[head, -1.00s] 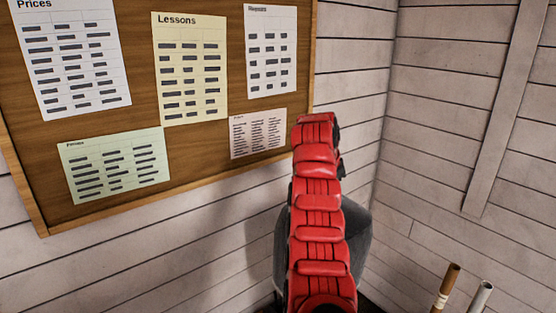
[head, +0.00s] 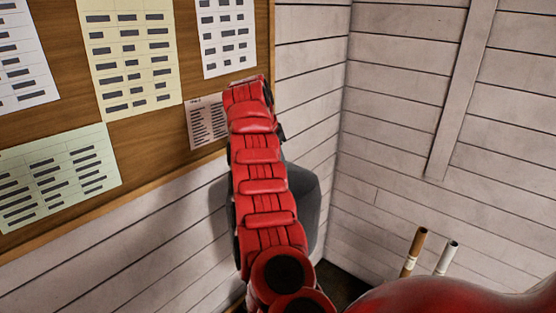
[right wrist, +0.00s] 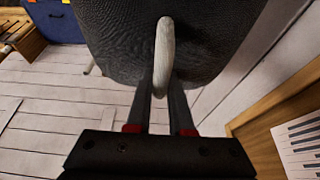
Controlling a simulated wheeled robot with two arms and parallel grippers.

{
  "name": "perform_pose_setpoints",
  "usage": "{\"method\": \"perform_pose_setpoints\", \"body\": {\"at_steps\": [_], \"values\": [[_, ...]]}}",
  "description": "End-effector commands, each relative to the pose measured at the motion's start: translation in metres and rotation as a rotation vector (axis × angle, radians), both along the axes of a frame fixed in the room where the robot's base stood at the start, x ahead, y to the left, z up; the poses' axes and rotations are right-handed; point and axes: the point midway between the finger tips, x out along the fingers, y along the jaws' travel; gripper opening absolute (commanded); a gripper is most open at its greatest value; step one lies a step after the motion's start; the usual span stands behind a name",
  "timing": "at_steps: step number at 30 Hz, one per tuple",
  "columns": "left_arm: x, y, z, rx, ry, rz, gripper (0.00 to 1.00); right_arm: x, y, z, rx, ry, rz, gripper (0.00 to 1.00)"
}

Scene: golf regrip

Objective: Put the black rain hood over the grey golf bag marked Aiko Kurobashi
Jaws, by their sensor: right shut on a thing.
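In the right wrist view my right gripper (right wrist: 160,95) is shut on a pale upright loop or tab (right wrist: 163,50) on the black rain hood (right wrist: 110,35). The hood has a dark woven surface and fills the top of that view. In the head view the dark hood (head: 304,205) shows partly behind my red arm, close to the white wall; the arm hides the gripper and much of the hood there. The grey golf bag and its name mark cannot be made out. My left gripper is not in view.
A wooden notice board (head: 150,120) with papers hangs on the left wall. A brown tube (head: 414,252) and a grey tube (head: 446,258) stand low by the corner. The right wrist view shows a wooden piece (right wrist: 22,38) and a blue thing (right wrist: 68,28) at top left.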

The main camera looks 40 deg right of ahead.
Motion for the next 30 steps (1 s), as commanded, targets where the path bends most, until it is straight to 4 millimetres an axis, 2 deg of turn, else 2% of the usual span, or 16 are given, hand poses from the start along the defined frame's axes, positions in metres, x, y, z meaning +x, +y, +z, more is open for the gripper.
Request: {"method": "perform_pose_setpoints", "body": {"at_steps": [1, 6, 30], "values": [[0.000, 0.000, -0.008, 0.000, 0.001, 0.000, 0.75, 0.000, 0.000, -0.010, 0.000, 0.001, 0.001, 0.00], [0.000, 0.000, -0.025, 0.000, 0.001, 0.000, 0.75, 0.000, 0.000, -0.034, 0.001, 0.003, 0.001, 0.00], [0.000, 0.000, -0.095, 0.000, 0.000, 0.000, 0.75, 0.000, 0.000, -0.137, 0.000, 0.000, 0.001, 0.00]]}}
